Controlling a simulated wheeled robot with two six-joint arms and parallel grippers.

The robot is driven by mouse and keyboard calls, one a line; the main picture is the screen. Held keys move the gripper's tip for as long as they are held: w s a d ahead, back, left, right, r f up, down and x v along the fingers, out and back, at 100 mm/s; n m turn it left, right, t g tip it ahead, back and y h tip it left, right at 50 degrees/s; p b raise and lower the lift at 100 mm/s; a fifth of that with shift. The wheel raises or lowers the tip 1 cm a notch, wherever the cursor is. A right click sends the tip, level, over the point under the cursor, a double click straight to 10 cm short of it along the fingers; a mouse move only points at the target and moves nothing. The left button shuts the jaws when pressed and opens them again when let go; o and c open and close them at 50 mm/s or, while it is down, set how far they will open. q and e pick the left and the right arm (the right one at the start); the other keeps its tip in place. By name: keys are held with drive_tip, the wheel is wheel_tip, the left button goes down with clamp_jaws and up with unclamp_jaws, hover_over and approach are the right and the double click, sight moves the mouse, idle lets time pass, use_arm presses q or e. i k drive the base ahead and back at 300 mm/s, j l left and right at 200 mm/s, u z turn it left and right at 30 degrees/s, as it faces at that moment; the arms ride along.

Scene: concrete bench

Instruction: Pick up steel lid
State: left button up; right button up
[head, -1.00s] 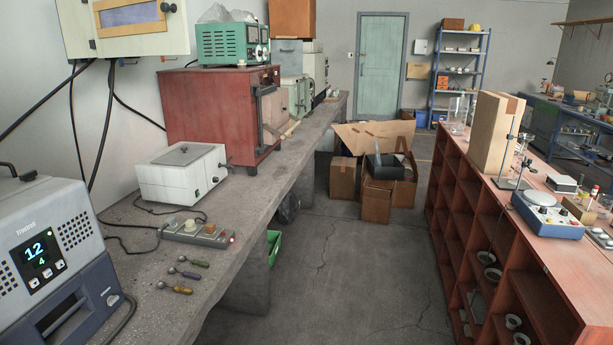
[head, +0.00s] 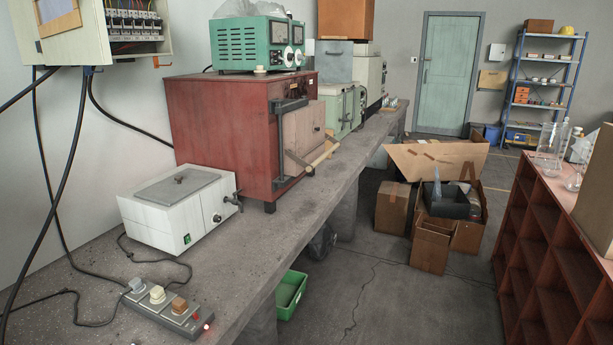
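The steel lid (head: 176,188) is a flat grey plate with a small dark knob. It lies on top of a white box-shaped bath (head: 160,232) with a tap on its right side, standing on the concrete bench. The lid looks level and covers most of the top. Neither of my grippers is in the head view.
A red furnace (head: 222,137) stands behind the bath on the bench (head: 290,222). A power strip (head: 165,310) with plugs and cables lies in front of the bath. Cardboard boxes (head: 432,245) and a green crate (head: 290,294) are on the floor. A red shelf unit (head: 535,240) is at right.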

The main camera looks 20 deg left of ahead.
sight(167, 192)
drive_tip(key=i+l+u, duration=0.1)
drive_tip(key=i, duration=1.55)
